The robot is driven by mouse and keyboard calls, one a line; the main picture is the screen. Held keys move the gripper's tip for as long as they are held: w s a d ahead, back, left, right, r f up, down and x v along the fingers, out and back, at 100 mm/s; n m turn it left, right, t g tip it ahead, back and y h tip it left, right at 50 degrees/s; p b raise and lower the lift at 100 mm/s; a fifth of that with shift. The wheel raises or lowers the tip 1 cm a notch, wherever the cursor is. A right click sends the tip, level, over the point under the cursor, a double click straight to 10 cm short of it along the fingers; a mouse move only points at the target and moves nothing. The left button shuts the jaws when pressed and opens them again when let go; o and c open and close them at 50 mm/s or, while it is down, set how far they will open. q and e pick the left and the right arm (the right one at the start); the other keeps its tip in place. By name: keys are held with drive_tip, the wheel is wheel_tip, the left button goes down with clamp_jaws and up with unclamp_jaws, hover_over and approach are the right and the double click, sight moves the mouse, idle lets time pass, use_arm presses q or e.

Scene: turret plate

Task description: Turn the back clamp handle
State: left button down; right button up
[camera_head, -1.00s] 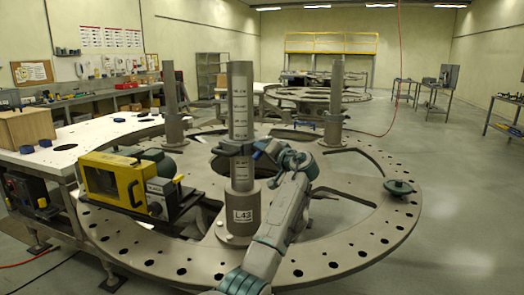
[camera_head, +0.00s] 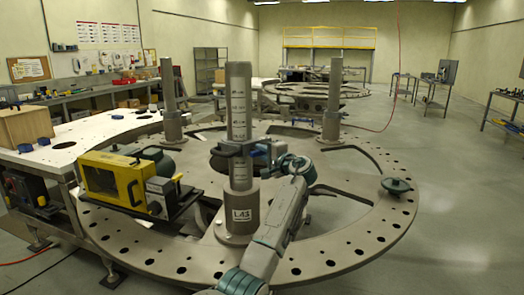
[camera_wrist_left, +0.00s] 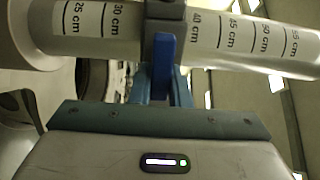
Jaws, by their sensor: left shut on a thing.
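A grey clamp (camera_head: 232,148) sits around the front upright post (camera_head: 238,100), which carries a printed scale and a base label. My left gripper (camera_head: 265,152) is at the right side of this clamp, its arm rising from the bottom. In the left wrist view, my left gripper (camera_wrist_left: 165,88) is shut on a blue handle (camera_wrist_left: 163,58) that stands in front of the clamp band (camera_wrist_left: 163,20). My right gripper is in neither view. I cannot tell from the frames whether this handle is the back one.
The posts rise from a large round plate (camera_head: 340,262) with holes. A yellow box (camera_head: 112,178) stands left of the front post. Two more posts stand behind, at left (camera_head: 171,100) and right (camera_head: 333,100). A round green-grey part (camera_head: 397,186) lies on the plate's right rim.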

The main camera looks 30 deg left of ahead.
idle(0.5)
use_arm(q)
drive_tip(key=c, duration=1.4)
unclamp_jaws()
drive_tip(key=shift+o, duration=0.2)
drive_tip(key=shift+d, duration=0.15)
drive_tip(key=shift+s+d+f, duration=0.1)
drive_tip(key=shift+d+f, duration=0.05)
drive_tip(key=shift+d, duration=0.15)
drive_tip(key=b+v, duration=0.4)
drive_tip(key=v, duration=0.6)
